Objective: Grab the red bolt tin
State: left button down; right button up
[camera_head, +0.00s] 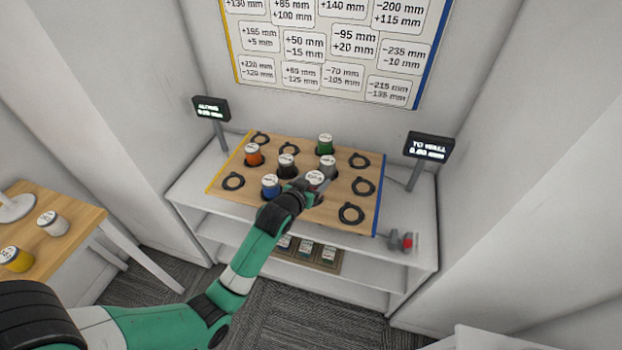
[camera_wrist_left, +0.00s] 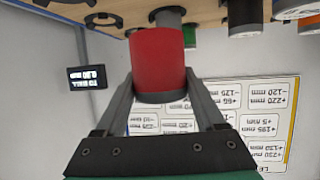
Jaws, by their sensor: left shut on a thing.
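The red bolt tin (camera_wrist_left: 158,58) fills the middle of the left wrist view, between the two fingers of my left gripper (camera_wrist_left: 160,85). The fingers are shut on its sides. In the head view, the tin's white lid (camera_head: 315,178) shows at the end of my left arm, over the front middle of the wooden board (camera_head: 220,187). My left gripper (camera_head: 310,188) hides much of the tin there. I cannot tell whether its base touches the board. My right gripper is not in view.
Close around stand a blue tin (camera_head: 270,187), a black tin (camera_head: 287,168), a grey tin (camera_head: 326,168), an orange tin (camera_head: 253,155) and a green tin (camera_head: 325,144). Black rings (camera_head: 351,214) lie on the board. Two displays (camera_head: 427,147) flank it. A side table (camera_head: 75,235) stands left.

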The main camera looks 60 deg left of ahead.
pick_arm(q)
jog(key=s+d+r+p, duration=0.2)
jog(key=d+r+p, duration=0.2)
jog(key=d, duration=0.5)
jog(key=shift+d+r, duration=0.25)
jog(key=shift+r, duration=0.25)
